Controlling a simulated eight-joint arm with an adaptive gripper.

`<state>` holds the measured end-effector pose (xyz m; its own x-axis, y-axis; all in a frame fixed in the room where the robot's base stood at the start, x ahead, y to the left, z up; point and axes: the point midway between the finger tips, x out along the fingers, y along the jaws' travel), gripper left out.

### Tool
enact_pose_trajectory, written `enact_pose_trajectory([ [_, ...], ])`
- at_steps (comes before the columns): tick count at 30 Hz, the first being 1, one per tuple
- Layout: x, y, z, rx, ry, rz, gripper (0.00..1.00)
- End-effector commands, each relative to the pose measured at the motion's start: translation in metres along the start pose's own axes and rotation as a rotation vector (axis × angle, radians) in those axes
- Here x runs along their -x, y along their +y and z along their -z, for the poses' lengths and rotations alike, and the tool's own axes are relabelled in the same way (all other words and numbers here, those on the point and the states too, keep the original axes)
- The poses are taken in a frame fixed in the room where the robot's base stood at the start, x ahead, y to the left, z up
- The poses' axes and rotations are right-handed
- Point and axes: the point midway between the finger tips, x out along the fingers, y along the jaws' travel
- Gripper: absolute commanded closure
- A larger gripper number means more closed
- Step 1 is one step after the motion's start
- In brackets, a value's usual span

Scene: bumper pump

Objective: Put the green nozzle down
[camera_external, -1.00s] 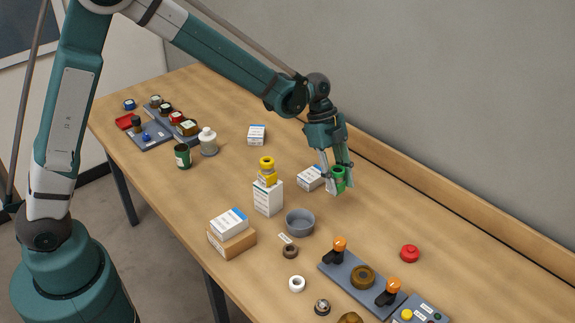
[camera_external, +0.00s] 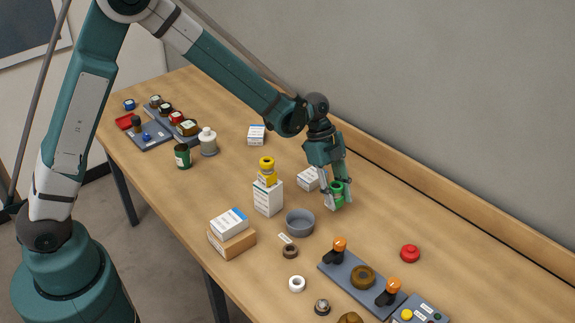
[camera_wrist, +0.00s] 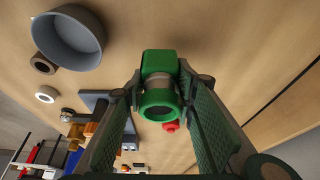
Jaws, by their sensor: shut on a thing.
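The green nozzle (camera_external: 337,194) is between the fingertips of my gripper (camera_external: 338,197), to the right of the grey bowl. In the wrist view the nozzle (camera_wrist: 160,88) shows its round opening toward the camera, with a finger of my gripper (camera_wrist: 158,98) pressed on each side. My gripper is shut on it and points down. The nozzle is at or just above the wooden table (camera_external: 372,222); I cannot tell whether it touches. The fingers hide part of its sides.
A grey bowl (camera_external: 300,223) stands left of the nozzle, and a white box (camera_external: 308,179) stands close behind it. A red knob (camera_external: 410,253) and a grey fixture with orange-topped clamps (camera_external: 339,258) are nearer the front right. Bare table lies right of my gripper.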

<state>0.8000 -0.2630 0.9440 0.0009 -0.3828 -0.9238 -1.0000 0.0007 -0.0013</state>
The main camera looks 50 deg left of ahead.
Motion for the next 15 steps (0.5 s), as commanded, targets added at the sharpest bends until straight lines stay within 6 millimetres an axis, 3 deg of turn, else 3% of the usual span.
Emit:
enact_pose_trajectory([
  [15,-0.034,0.000,-0.014,0.000,0.000,0.000,0.88],
])
